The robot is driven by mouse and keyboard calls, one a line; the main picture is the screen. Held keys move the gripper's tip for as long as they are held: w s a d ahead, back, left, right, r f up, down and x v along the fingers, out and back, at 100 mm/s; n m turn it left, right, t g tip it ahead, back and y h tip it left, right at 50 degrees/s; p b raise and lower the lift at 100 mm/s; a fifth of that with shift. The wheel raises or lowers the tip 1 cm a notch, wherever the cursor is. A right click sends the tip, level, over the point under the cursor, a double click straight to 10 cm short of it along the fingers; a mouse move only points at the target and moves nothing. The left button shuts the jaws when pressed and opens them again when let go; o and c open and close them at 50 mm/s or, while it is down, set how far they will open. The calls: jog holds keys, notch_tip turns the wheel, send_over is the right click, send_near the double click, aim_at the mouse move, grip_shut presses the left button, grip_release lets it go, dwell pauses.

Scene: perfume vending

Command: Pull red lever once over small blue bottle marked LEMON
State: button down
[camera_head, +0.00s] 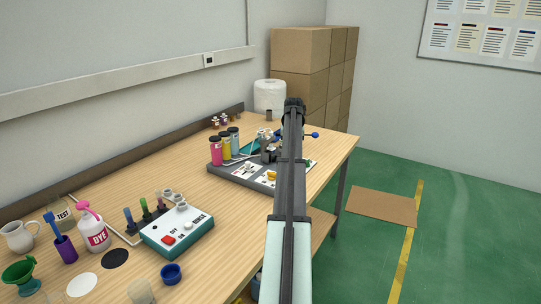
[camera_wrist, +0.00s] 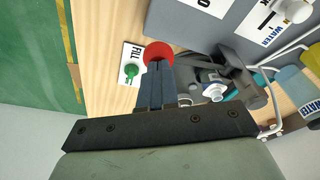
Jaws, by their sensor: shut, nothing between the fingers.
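In the wrist view my gripper (camera_wrist: 156,70) is shut and empty. Its fingertips overlap a round red knob (camera_wrist: 158,51), which I take to be the end of the red lever; I cannot tell whether they touch it. Right of the fingers, a small white and blue piece (camera_wrist: 215,93) shows amid dark grey machine parts (camera_wrist: 237,72); it may be the blue bottle, but no LEMON mark is readable. In the head view my arm hides the red lever and part of the dispenser (camera_head: 228,173). A blue-knobbed lever (camera_head: 314,135) sticks out right of my arm.
Pink (camera_head: 215,152), yellow (camera_head: 227,146) and blue-grey (camera_head: 234,137) bottles stand on the dispenser. A RINSE box (camera_head: 177,232) and dye bottle (camera_head: 93,232) are nearer. Cardboard boxes (camera_head: 300,50) stand behind.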

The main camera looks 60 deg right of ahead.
jog(key=shift+w+d+v, duration=0.1)
jog(key=shift+d+v, duration=0.1)
jog(key=shift+v, duration=1)
jog(key=shift+w+d+v, duration=0.15)
jog(key=shift+d+v, duration=0.05)
jog(key=shift+v, duration=0.95)
jog(key=shift+r, duration=0.1)
